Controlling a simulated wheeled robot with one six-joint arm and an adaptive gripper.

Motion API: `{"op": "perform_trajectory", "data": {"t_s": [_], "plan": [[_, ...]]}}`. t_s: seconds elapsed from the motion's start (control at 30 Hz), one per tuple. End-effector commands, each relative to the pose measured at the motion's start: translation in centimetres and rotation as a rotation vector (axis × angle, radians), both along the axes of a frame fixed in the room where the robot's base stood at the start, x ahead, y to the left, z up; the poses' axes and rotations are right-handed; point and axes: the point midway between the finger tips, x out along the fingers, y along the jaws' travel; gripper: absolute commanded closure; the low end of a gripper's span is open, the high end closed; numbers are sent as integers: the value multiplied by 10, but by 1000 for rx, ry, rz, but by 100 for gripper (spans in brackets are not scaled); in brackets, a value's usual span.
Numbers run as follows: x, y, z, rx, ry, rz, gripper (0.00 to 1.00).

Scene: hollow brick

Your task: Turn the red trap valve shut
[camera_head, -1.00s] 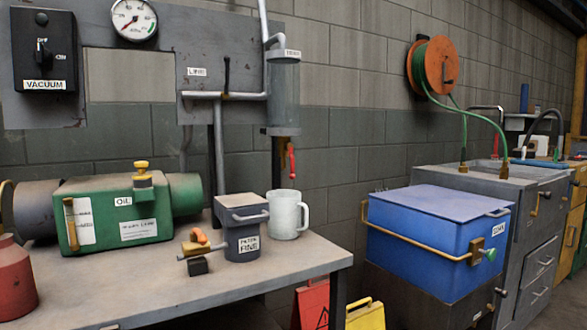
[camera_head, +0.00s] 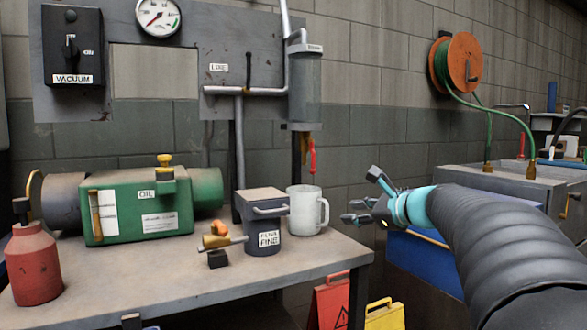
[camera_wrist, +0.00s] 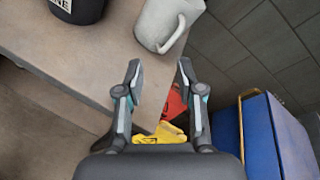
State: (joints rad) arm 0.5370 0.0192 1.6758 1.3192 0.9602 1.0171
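The red trap valve handle (camera_head: 312,157) hangs down below the grey cylindrical trap (camera_head: 305,90) on the wall panel, above the white mug. My gripper (camera_head: 366,210) is to the right of the mug and lower than the valve, apart from both. In the wrist view my gripper (camera_wrist: 160,85) has its two fingers spread with nothing between them. The valve does not show in the wrist view. The white mug (camera_head: 306,212) stands on the bench under the trap and also shows at the top of the wrist view (camera_wrist: 160,22).
The grey bench (camera_head: 200,280) holds a dark "FINE" tin (camera_head: 262,230), a green oil pump (camera_head: 140,205) and a red bottle (camera_head: 33,265). A blue chest (camera_head: 420,258) is partly behind my arm. Red (camera_head: 330,302) and yellow (camera_head: 385,315) floor signs stand below the bench edge.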

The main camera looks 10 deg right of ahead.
Motion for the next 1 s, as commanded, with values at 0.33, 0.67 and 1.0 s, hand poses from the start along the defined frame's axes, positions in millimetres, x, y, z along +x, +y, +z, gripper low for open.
{"op": "perform_trajectory", "data": {"t_s": [0.33, 0.67, 1.0], "plan": [[9, 6, 94, 648, 4, -68, 63], [29, 17, 94, 690, 31, -73, 63], [86, 45, 94, 690, 30, -73, 63]]}}
